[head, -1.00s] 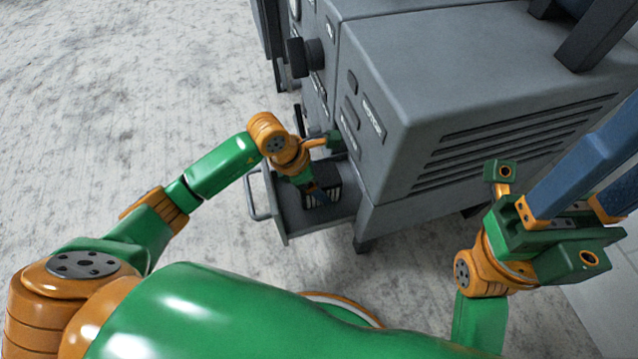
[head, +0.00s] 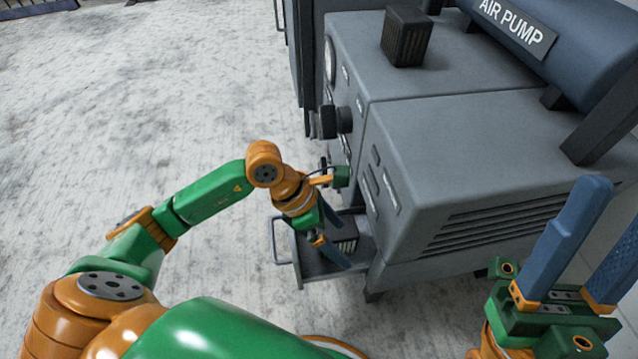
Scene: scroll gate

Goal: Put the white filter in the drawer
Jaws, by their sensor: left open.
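The drawer (head: 318,268) is pulled out low on the grey machine's front. A small filter block with dark sides and pale slats (head: 344,236) sits inside it, partly hidden by my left gripper; this fits the white filter. My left gripper (head: 338,246) is open just above the drawer, its blue fingers at the block's near and left sides. I cannot tell whether they touch it. My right gripper (head: 612,222) is at the lower right, its blue fingers apart and empty, away from the drawer.
A dark slatted block (head: 406,38) stands on top of the grey machine (head: 460,170). The air pump tank (head: 560,45) lies behind it. Black knobs (head: 330,121) stick out of the machine's front above the drawer. The floor at left is clear.

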